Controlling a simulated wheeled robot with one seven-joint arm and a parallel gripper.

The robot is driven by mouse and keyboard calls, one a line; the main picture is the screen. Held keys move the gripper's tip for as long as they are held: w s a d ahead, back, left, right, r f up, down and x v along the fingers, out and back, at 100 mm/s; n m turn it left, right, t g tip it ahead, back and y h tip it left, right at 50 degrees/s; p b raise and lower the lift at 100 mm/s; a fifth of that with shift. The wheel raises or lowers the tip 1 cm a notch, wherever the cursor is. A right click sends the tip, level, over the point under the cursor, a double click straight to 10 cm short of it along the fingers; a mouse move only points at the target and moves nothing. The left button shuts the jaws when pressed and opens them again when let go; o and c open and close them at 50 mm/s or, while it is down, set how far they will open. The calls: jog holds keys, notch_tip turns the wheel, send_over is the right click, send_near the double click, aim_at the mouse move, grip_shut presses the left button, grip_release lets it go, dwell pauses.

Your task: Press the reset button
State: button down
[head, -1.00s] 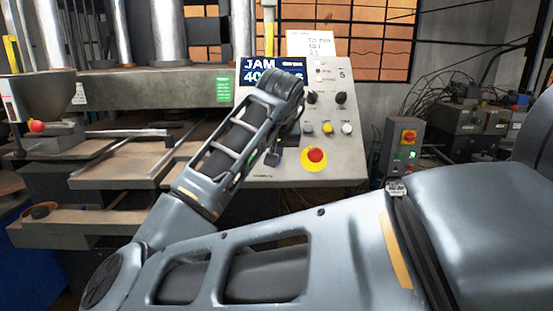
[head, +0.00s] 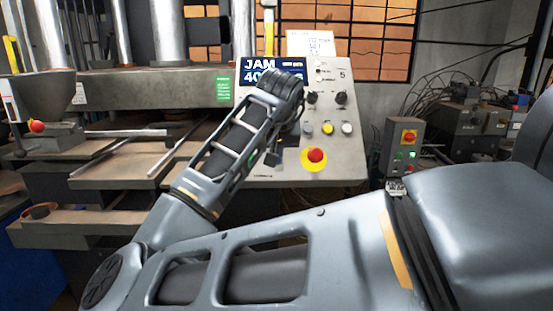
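A tilted grey control panel (head: 345,155) stands in the middle of the head view. Its screen (head: 292,68) reads "JAM" with a number partly hidden by my arm. A row of small buttons crosses the panel: a grey-blue one (head: 308,128), a yellow one (head: 327,128) and a white one (head: 347,128). I cannot read their labels, so I cannot tell which is reset. A red mushroom button on a yellow ring (head: 315,158) sits below them. Two black knobs are above the row. My arm's end covers the panel's left part; my gripper's fingers are hidden behind it.
A press with steel columns (head: 120,35) and wooden shelves stands at the left, with a hopper (head: 45,105) beside it. A small grey box with a red switch (head: 408,137) is right of the panel. My own arm fills the foreground.

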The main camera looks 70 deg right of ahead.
jog(key=shift+x, duration=0.85)
dwell(1.3)
jog(key=shift+d+r, duration=0.1)
jog(key=shift+r, duration=0.05)
jog(key=a+f+p+v, duration=0.1)
jog(key=p+v, duration=0.3)
jog(key=v, duration=0.3)
jog(key=shift+s+a+r, duration=0.25)
jog(key=shift+s+r, duration=0.05)
jog(key=shift+r, duration=0.05)
dwell(0.7)
